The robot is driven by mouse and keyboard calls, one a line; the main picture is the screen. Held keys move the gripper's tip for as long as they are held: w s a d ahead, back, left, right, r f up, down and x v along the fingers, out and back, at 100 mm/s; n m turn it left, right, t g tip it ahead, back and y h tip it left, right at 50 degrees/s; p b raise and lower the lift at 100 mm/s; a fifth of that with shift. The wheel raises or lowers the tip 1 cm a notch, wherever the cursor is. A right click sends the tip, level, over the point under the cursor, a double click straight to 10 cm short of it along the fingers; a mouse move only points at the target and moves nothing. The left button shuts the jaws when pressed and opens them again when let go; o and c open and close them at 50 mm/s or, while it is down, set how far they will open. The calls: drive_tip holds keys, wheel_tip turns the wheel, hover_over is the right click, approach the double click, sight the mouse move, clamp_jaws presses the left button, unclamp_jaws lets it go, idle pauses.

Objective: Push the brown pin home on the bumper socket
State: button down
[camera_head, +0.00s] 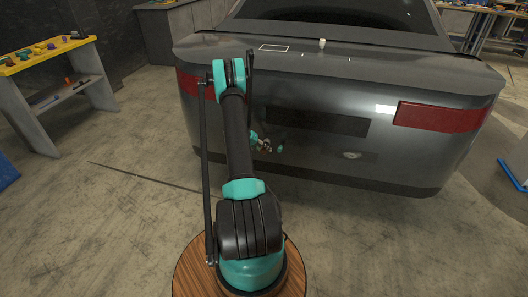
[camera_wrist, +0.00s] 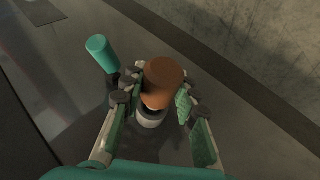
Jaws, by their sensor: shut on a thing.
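The brown pin (camera_wrist: 162,84) shows in the wrist view as a short, thick cylinder between my fingertips. My gripper (camera_wrist: 155,97) is shut on it, with one finger on each side. A pale grey and white ring (camera_wrist: 150,117) shows just below the pin, against the dark bumper surface; it may be the socket. I cannot tell how deep the pin sits in it. In the head view my gripper (camera_head: 264,146) is small, close to the car's rear bumper, partly hidden by my arm. The pin is not clear there.
A teal cylinder (camera_wrist: 102,54) on a dark stem stands beside the gripper in the wrist view. The grey car (camera_head: 300,85) fills the head view's back. A small pale fitting (camera_head: 352,155) is on the bumper. A yellow-topped workbench (camera_head: 45,52) stands left; floor between is clear.

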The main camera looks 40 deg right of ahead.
drive_tip(key=shift+w+d, duration=0.8)
drive_tip(key=shift+d, duration=0.15)
drive_tip(key=c, duration=1.1)
unclamp_jaws()
drive_tip(key=shift+o, duration=0.2)
drive_tip(key=shift+r, duration=0.1)
drive_tip(key=v, duration=1.2)
